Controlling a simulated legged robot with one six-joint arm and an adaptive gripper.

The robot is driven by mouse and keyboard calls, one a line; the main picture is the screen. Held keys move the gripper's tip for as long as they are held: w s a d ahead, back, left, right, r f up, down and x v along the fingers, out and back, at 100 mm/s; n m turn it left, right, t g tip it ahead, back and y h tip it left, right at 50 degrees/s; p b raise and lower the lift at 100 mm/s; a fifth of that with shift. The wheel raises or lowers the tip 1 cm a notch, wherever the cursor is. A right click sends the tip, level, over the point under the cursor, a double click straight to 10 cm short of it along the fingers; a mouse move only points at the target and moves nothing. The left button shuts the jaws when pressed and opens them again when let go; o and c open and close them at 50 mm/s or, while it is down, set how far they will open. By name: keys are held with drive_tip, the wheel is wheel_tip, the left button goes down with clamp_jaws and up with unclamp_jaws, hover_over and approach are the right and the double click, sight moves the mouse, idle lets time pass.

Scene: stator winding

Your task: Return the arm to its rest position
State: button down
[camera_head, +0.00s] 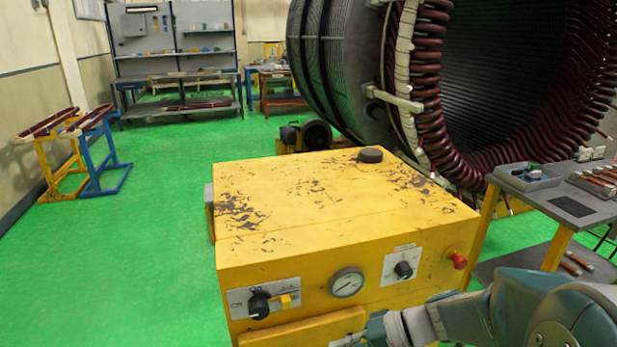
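My arm (530,308) reaches in from the lower right corner, in front of the yellow control cabinet (330,225). My gripper (358,339) is at the bottom edge, low in front of the cabinet's panel and below the round gauge (347,282). Its fingers are mostly cut off by the frame, so I cannot tell whether they are open or shut, or whether they touch the cabinet. No held thing shows.
A large stator (400,90) with dark red coils stands behind the cabinet. A work table (575,208) with trays stands at right, close to my arm. A coil stand (100,155) is at left. The green floor (150,250) at left is clear.

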drive_tip(key=s+d+r+n+t+h, duration=0.1)
drive_tip(key=s+d+r+t+h, duration=0.3)
drive_tip(key=s+d+r+h, duration=0.4)
drive_tip(key=s+d+h, duration=0.1)
drive_tip(key=s+h, duration=0.2)
drive_tip(key=h, duration=0.1)
drive_tip(key=shift+d+t+h, duration=0.3)
drive_tip(key=shift+d+t, duration=0.05)
drive_tip(key=shift+t, duration=0.05)
drive_tip(key=shift+s, duration=0.1)
idle(0.4)
